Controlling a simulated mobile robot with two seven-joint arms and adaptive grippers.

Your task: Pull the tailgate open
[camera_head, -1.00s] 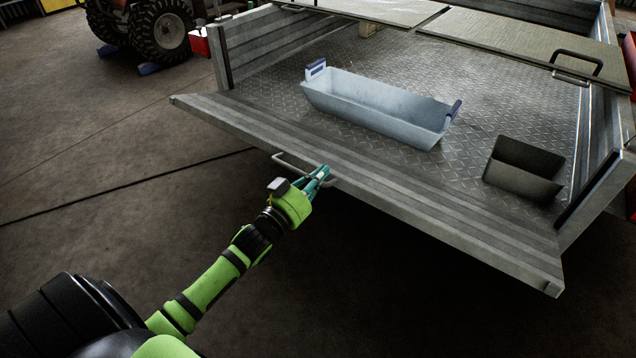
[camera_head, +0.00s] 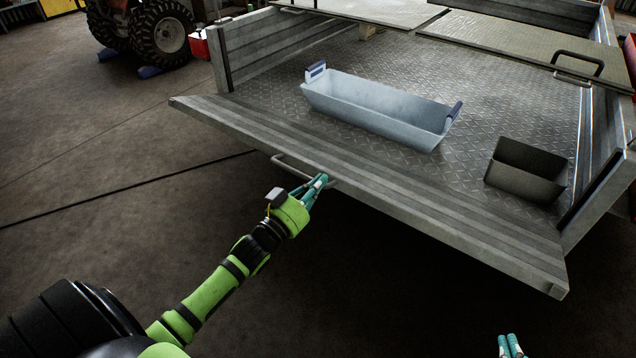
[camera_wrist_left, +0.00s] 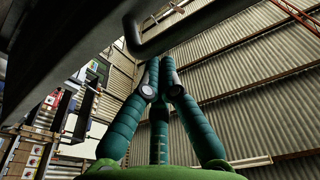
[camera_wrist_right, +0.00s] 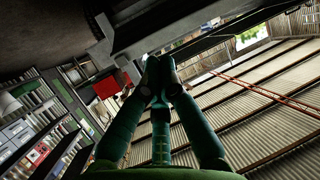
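The grey metal tailgate (camera_head: 400,200) of the trailer is tilted outward and down, apart from the side walls at its top. Its bar handle (camera_head: 284,165) is on the outer face and shows dark in the left wrist view (camera_wrist_left: 205,24). My left gripper (camera_head: 321,179) is at the handle's right end. Its fingertips (camera_wrist_left: 160,75) are close together, just under the bar; I see no bar between them, and whether they touch it is unclear. My right gripper (camera_head: 511,340) is low at the right, away from the tailgate, its fingertips (camera_wrist_right: 161,68) together and empty.
A pale blue-grey tub (camera_head: 375,105) and a dark open bin (camera_head: 525,172) are on the trailer bed (camera_head: 460,105). The trailer's right side wall (camera_head: 605,180) stands beside the tailgate. Open floor (camera_head: 110,200) lies at the left. A wheeled vehicle (camera_head: 160,28) stands behind.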

